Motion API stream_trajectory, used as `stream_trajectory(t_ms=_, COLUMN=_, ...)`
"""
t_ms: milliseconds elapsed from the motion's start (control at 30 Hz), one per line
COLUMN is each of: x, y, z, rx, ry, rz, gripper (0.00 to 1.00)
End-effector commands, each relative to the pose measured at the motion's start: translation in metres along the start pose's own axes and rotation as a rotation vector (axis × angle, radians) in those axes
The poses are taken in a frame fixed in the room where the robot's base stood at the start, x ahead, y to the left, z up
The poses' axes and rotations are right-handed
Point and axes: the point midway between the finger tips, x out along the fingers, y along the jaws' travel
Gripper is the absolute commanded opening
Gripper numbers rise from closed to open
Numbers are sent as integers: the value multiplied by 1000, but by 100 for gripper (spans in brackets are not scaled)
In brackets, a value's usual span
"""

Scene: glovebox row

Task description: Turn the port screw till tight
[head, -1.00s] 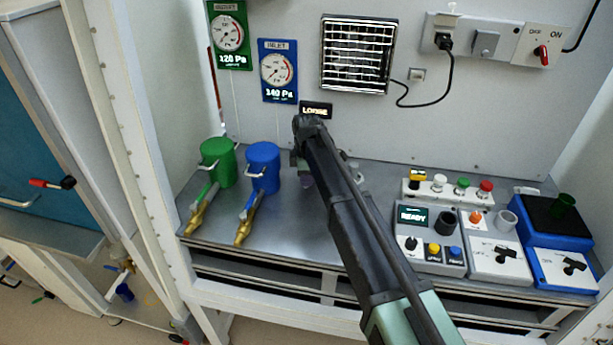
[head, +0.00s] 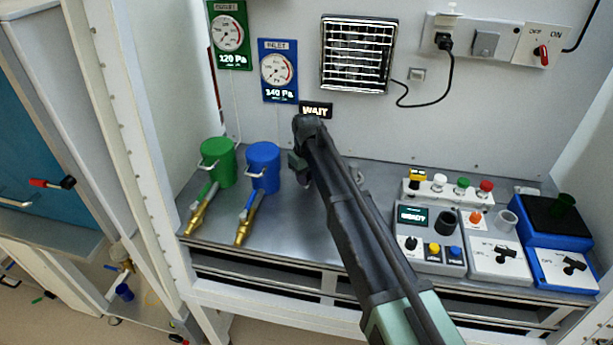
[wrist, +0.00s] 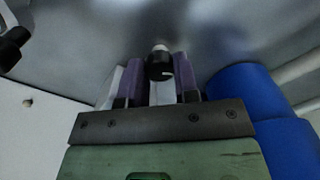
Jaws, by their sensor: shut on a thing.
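The port screw shows in the wrist view as a small black knob (wrist: 160,67) with a pale tip, between the two purple fingers of my gripper (wrist: 161,78). My gripper is shut on it. In the head view my gripper (head: 298,164) is at the back of the bench, right of the blue canister, and my own arm hides the screw and most of the fingers. A small black sign (head: 316,111) on the wall just above reads WAIT.
A blue canister (head: 263,168) stands close left of my gripper, and a green canister (head: 218,160) stands farther left. Brass-ended valves (head: 245,228) lie in front of them. Control boxes (head: 430,236) fill the bench's right side. Pressure gauges (head: 278,70) and a vent grille (head: 356,55) are above.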

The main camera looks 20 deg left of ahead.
Motion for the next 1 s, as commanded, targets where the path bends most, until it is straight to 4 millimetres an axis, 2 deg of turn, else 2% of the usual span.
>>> stream_trajectory(t_ms=500, x=0, y=0, z=0, rx=441, ry=0, rz=0, gripper=5)
stream_trajectory(t_ms=733, x=0, y=0, z=0, rx=554, ry=-1, rz=0, gripper=5)
stream_trajectory(t_ms=1000, x=0, y=0, z=0, rx=605, ry=-1, rz=0, gripper=5)
